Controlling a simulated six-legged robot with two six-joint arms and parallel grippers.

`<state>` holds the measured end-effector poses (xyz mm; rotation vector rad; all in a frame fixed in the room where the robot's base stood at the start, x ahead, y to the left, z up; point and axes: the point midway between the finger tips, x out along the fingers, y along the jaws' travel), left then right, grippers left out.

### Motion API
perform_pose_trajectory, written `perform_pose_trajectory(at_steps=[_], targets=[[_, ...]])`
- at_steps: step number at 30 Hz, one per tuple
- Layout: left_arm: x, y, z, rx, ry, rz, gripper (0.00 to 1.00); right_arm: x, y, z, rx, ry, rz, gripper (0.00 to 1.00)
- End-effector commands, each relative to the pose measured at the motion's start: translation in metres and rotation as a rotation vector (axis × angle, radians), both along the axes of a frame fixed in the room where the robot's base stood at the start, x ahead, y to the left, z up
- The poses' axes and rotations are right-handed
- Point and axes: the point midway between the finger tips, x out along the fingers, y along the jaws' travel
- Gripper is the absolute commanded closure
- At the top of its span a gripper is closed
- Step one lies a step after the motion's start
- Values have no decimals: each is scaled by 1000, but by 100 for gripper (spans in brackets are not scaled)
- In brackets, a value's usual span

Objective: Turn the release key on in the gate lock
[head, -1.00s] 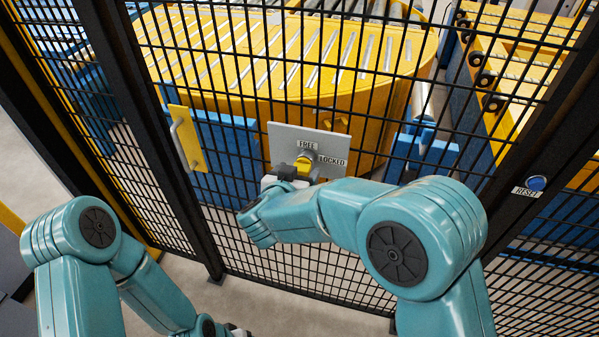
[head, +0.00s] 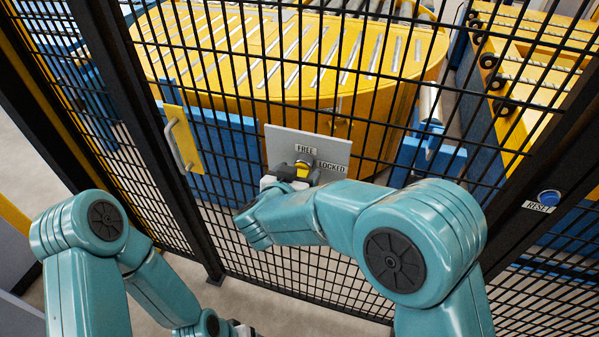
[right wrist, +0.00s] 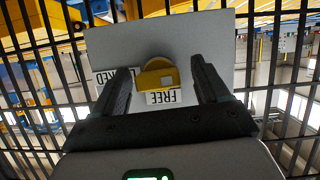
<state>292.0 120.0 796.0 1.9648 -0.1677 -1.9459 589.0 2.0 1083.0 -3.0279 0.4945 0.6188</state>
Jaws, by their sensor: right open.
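The yellow release key (head: 301,171) sits in the lock on a grey plate (head: 281,144) mounted on the mesh gate. The plate has a FREE label (head: 305,149) above the key and a LOCKED label (head: 331,166) to its right. In the right wrist view the picture is inverted, and the key (right wrist: 157,75) shows between the two dark fingers. My right gripper (right wrist: 160,84) is open, with a gap on each side of the key. In the head view its arm partly hides it. My left gripper (head: 240,328) barely shows at the bottom edge; its jaws are not clear.
Black mesh fencing with thick posts spans the view. A yellow plate with a grey handle (head: 181,139) is left of the lock. A blue RESET button (head: 549,197) is on the right post. Behind the mesh stands a yellow round roller table (head: 270,70).

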Motion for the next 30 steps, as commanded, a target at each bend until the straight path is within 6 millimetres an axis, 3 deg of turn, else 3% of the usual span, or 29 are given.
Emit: perform_pose_trajectory(at_steps=[1,2,6,8,9,12,13,30], targets=[[0,0,0,0,0,0,30,0,0,0,0,0,0,26],[0,0,0,0,0,0,30,0,0,0,0,0,0,32],[0,0,0,0,0,0,30,0,0,0,0,0,0,78],[0,0,0,0,0,0,30,0,0,0,0,0,0,81],[0,0,0,0,0,0,30,1,0,0,0,-1,0,62],[0,0,0,0,0,0,30,1,0,0,0,-1,1,94],[0,0,0,0,0,0,30,1,0,0,0,-1,1,100],[0,0,-32,0,0,0,30,0,-1,-3,184,-62,0,100]])
